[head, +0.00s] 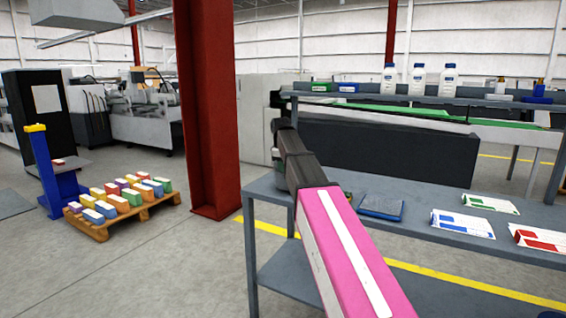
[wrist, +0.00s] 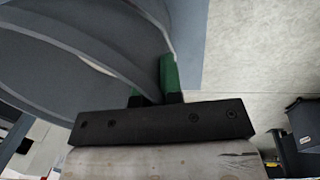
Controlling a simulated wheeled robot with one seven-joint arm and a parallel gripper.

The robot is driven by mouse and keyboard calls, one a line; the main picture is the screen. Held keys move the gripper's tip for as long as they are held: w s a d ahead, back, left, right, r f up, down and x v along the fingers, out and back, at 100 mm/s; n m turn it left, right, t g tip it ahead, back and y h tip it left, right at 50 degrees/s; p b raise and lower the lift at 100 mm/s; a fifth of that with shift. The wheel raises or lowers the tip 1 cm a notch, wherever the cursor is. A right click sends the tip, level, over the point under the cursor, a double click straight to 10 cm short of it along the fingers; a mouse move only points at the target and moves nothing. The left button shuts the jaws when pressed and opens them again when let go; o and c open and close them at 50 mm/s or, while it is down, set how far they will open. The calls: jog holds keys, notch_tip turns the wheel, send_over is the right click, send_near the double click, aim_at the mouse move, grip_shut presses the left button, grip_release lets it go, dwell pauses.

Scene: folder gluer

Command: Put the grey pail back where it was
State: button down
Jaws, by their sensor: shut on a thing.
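The grey pail (wrist: 70,75) fills the upper left of the wrist view, large and close, with its round rim and part of its inside showing. My gripper (wrist: 153,88) has green fingertips and is shut on the pail's wall at the rim. Much of the pail is cut off by the frame edge. In the head view I see my pink arm reaching over the left end of the grey table (head: 420,232); the gripper and the held pail cannot be made out there.
A blue-grey flat item (head: 381,207) and printed cartons (head: 462,223) lie on the table. White bottles (head: 418,80) stand on a shelf behind. A red column (head: 207,110) rises left of the table.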

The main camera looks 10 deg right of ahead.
jog(key=shift+f, duration=0.75)
jog(key=c, duration=1.3)
grip_release()
jog(key=r, duration=0.4)
jog(key=s+r, duration=0.1)
jog(key=r, duration=0.3)
jog(key=a+r, duration=0.1)
jog(key=r, duration=0.3)
jog(key=shift+s, duration=0.25)
